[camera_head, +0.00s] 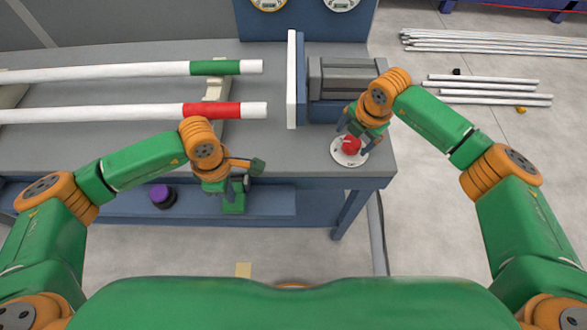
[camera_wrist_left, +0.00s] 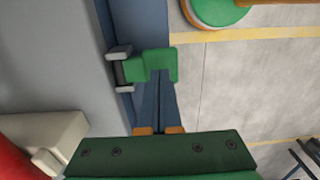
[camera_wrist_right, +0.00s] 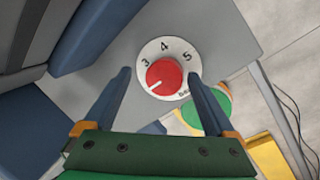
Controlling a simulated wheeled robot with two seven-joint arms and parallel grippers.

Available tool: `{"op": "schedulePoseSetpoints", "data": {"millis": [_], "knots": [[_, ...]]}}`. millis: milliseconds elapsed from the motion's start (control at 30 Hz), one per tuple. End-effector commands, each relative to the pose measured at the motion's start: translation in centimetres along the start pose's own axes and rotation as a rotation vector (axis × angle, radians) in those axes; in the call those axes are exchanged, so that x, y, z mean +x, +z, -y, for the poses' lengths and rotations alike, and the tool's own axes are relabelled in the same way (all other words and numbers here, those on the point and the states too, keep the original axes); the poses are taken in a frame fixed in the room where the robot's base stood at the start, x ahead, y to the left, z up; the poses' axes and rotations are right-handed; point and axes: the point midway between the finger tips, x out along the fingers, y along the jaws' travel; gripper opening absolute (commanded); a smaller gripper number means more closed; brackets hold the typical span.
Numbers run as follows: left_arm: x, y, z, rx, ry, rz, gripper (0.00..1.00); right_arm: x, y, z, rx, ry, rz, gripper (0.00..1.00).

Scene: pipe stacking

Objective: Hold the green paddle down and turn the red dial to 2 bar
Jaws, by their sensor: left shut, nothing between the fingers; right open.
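The green paddle (camera_head: 233,203) sits at the table's front edge, on a grey hinge-like mount in the left wrist view (camera_wrist_left: 165,62). My left gripper (camera_head: 240,187) is shut and empty, its fingertips overlapping the paddle in the left wrist view; I cannot tell how far the paddle is pressed. The red dial (camera_head: 351,146) is on a round white scale plate (camera_wrist_right: 147,50) at the table's right front corner. My right gripper (camera_wrist_right: 160,76) is open, one finger on each side of the dial. The dial's white mark points lower left, below the 3; no numeral is readable there.
Two white pipes, with a green band (camera_head: 215,67) and a red band (camera_head: 212,110), lie on the table's left. A grey and blue clamp block (camera_head: 345,77) stands behind the dial. A purple-topped object (camera_head: 161,195) is below the front edge. Loose pipes (camera_head: 490,90) lie on the floor.

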Motion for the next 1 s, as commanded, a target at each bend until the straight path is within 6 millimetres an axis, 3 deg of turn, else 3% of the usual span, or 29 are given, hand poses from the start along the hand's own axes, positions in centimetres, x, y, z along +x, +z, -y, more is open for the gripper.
{"op": "schedulePoseSetpoints", "data": {"millis": [533,867,1000], "knots": [[0.0,0.0,0.0,0.0,0.0,0.0,0.0,-6.4,0.8,-1.4,0.001,0.001,0.001,0.9],[-0.1,0.0,0.0,0.0,0.0,0.0,0.0,-6.8,0.9,-1.5,0.0,0.0,0.0,0.9],[-1.6,0.0,-0.1,0.0,0.003,0.001,0.0,-6.8,0.9,-1.5,0.0,0.0,0.0,0.9]]}}
